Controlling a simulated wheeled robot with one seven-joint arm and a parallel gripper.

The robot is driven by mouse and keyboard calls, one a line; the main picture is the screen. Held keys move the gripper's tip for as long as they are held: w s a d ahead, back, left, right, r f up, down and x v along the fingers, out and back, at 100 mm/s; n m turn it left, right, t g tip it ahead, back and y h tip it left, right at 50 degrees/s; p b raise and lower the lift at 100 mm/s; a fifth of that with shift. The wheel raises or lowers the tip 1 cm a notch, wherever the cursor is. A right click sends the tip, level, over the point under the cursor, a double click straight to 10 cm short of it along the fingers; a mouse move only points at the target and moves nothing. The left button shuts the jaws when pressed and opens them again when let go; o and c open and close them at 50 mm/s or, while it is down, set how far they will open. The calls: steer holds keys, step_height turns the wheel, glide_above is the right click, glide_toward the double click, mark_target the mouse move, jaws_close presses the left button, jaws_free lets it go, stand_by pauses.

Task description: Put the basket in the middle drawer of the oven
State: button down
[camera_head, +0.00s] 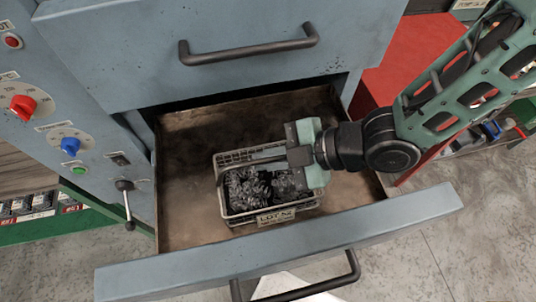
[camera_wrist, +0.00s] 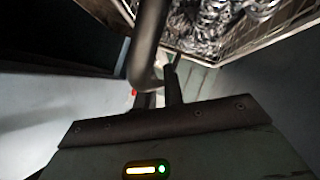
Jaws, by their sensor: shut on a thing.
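The basket (camera_head: 228,205) is a small pale wire basket filled with dark metal coils, with a label on its near side. It is inside the open drawer (camera_head: 178,213) of the blue-grey oven (camera_head: 130,60), near the drawer's middle. I cannot tell if its base touches the drawer floor. My gripper (camera_head: 290,155) comes in from the right and is shut on the basket's dark handle. In the wrist view the handle (camera_wrist: 150,40) runs into the jaws, and the basket (camera_wrist: 208,48) shows beyond them at the top.
A closed drawer with a dark bar handle (camera_head: 248,48) is above the open one. The open drawer's front panel (camera_head: 280,240) stands nearest. Left are knobs and a lever (camera_head: 126,198). A red surface (camera_head: 405,60) is at the right. Drawer floor left of the basket is bare.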

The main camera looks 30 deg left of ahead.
steer(key=shift+f, duration=0.1)
steer(key=c, duration=1.5)
jaws_free()
